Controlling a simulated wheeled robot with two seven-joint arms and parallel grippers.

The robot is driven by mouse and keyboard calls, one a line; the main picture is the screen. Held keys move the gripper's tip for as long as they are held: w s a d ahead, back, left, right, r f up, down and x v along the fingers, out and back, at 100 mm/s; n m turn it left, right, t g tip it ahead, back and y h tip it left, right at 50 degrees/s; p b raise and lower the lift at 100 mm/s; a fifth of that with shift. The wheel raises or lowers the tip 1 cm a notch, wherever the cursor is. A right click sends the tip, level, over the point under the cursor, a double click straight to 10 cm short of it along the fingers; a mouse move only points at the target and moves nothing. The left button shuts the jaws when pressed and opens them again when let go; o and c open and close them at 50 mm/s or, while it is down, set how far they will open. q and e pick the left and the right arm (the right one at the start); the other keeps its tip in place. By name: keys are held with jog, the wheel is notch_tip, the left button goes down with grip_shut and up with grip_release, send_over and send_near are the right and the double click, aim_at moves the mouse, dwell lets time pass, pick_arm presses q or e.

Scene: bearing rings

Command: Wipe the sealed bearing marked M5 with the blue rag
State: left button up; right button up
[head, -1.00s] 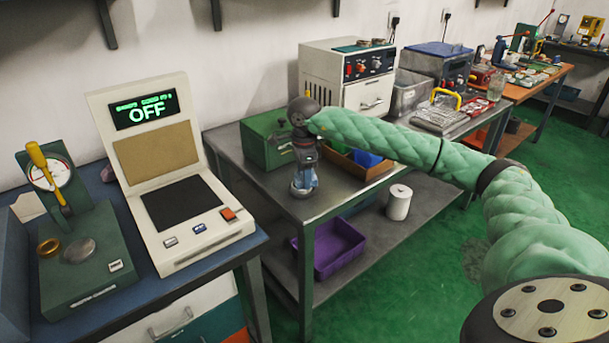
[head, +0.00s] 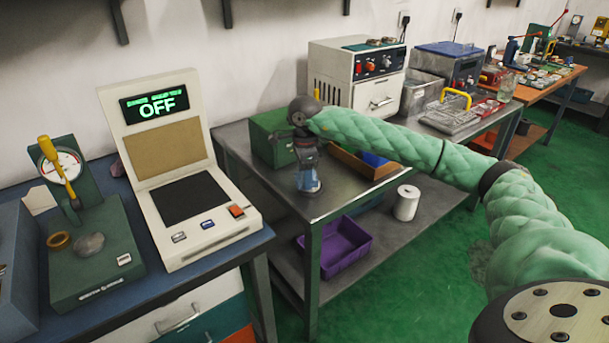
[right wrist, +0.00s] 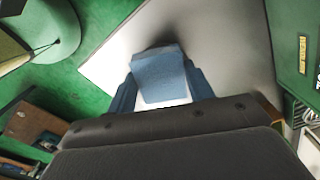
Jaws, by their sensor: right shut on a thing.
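My right gripper (head: 309,188) is shut on a blue rag (right wrist: 160,78), pointing down over the near left part of the grey metal table (head: 345,197). In the right wrist view the folded rag sits between the two fingers; in the head view only a small bluish part shows below the wrist. No M5 mark is readable anywhere. A brass ring (head: 59,240) and a grey round piece (head: 89,244) lie on the green gauge stand at the left; I cannot tell whether either is a sealed bearing. My left gripper is out of view.
A cream console (head: 205,243) reading OFF stands on the blue-topped bench. A green box (head: 267,140), an orange-brown bin (head: 368,168) and a white oven (head: 340,80) stand on the metal table. A purple bin (head: 335,250) and a white roll (head: 406,203) are on its lower shelf.

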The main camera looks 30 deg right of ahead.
jog(key=shift+d+b, duration=0.3)
jog(key=shift+d, duration=1)
jog(key=shift+a, duration=0.1)
jog(key=shift+s+a, duration=0.2)
jog(key=shift+a, duration=0.5)
jog(key=shift+s+a, duration=0.15)
jog(key=shift+a, duration=0.5)
jog(key=shift+d, duration=0.1)
jog(key=shift+w+d+b, duration=0.1)
jog(key=shift+d+b, duration=0.4)
jog(key=shift+d, duration=0.9)
jog(key=shift+a, duration=0.2)
jog(key=shift+w+a, duration=0.2)
jog(key=shift+a, duration=1.15)
